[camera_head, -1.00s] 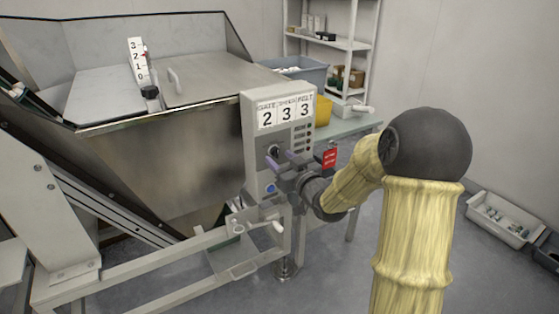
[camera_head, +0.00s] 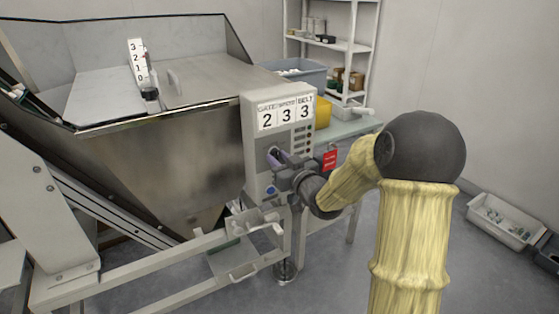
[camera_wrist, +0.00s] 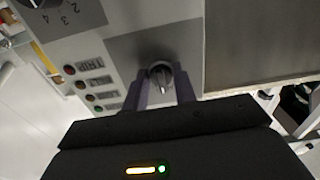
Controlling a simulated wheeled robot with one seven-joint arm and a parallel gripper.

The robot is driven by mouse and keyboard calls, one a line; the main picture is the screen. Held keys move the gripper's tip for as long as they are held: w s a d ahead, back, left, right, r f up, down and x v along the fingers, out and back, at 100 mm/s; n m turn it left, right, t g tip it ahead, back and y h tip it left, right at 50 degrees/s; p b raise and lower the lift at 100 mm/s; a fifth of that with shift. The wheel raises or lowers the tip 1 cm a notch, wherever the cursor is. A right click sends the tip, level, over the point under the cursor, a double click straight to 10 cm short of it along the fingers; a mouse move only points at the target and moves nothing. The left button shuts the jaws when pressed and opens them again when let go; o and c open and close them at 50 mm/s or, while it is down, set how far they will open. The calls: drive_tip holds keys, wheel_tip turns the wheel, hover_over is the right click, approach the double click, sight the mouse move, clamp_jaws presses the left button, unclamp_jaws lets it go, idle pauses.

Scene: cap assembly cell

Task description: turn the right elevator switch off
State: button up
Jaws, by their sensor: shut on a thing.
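A grey control box (camera_head: 256,183) stands at the right side of a steel hopper, with a dark rotary switch on its front face. In the wrist view the switch knob (camera_wrist: 160,75) sits on a dark grey square plate, its pointer bar close to upright in the picture. In the head view my gripper mostly hides the knob. I cannot read a label naming this switch.
The box carries a number panel (camera_head: 285,114) reading 2, 3, 3 and a blue button (camera_head: 271,190) below the gripper. A crank handle (camera_head: 268,222) and frame rails are below. The hopper (camera_head: 170,160) fills the left.

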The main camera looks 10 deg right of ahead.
drive_tip(key=n+b, duration=0.3)
drive_tip(key=n, duration=0.1)
drive_tip(key=shift+f+b, duration=0.2)
drive_tip(key=shift+b, duration=0.15)
drive_tip(key=shift+d+r+n+b, duration=0.1)
drive_tip(key=shift+n+b, duration=0.8)
drive_tip(key=shift+n, duration=0.3)
drive_tip(key=shift+d+r+n+b, duration=0.1)
drive_tip(key=shift+n+b, duration=0.75)
drive_tip(key=shift+n, duration=0.35)
drive_tip(key=o, duration=1)
drive_tip(key=shift+r, duration=0.1)
